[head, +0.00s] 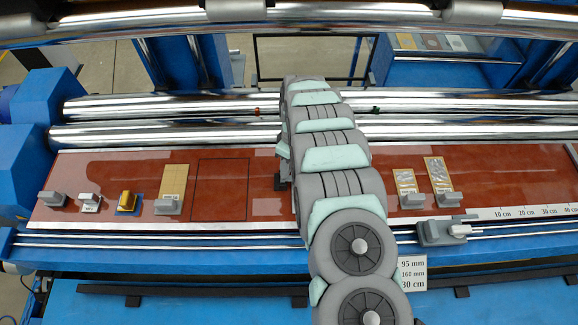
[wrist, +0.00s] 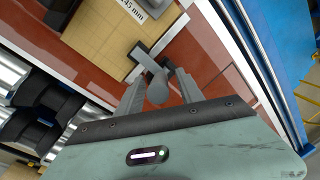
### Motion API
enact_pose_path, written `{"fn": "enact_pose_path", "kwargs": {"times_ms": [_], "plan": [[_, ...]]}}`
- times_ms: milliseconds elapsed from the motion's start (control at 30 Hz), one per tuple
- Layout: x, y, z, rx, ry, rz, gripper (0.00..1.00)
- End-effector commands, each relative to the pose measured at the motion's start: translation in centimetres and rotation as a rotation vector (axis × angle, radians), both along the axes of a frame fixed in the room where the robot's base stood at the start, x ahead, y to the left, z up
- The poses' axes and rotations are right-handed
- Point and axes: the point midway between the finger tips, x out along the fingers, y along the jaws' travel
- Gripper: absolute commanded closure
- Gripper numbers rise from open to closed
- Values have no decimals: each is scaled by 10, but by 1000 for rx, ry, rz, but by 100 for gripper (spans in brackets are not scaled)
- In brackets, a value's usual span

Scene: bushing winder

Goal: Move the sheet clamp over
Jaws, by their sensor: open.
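In the wrist view, a grey sheet clamp (wrist: 148,60) sits at the edge of a tan gridded sheet (wrist: 98,35) that bears a "45 mm" label. My gripper (wrist: 160,76) is open, with one finger on each side of the clamp's rounded grey handle (wrist: 157,92). I cannot tell whether the fingers touch it. In the head view, my arm hides most of the gripper and the middle of the red-brown board (head: 265,207). The clamp between my fingers is not clearly visible there.
Another grey clamp (head: 168,206) sits on a tan sheet (head: 175,180) at left, beside an empty black outline (head: 220,190). A yellow block (head: 127,199) and more clamps stand farther left. At right are small sheets with clamps (head: 411,201) and a rail slider (head: 435,233). Rollers (head: 180,105) run behind.

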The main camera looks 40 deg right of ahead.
Motion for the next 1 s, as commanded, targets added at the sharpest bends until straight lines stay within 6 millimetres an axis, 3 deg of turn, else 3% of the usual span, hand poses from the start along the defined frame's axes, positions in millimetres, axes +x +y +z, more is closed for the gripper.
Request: {"fn": "enact_pose_path", "kwargs": {"times_ms": [233, 667, 1000], "plan": [[0, 2, -20, -1, -1, 0, 56], [1, 2, -24, -3, -3, 0, 56], [0, 2, -24, -2, -3, 0, 84]]}}
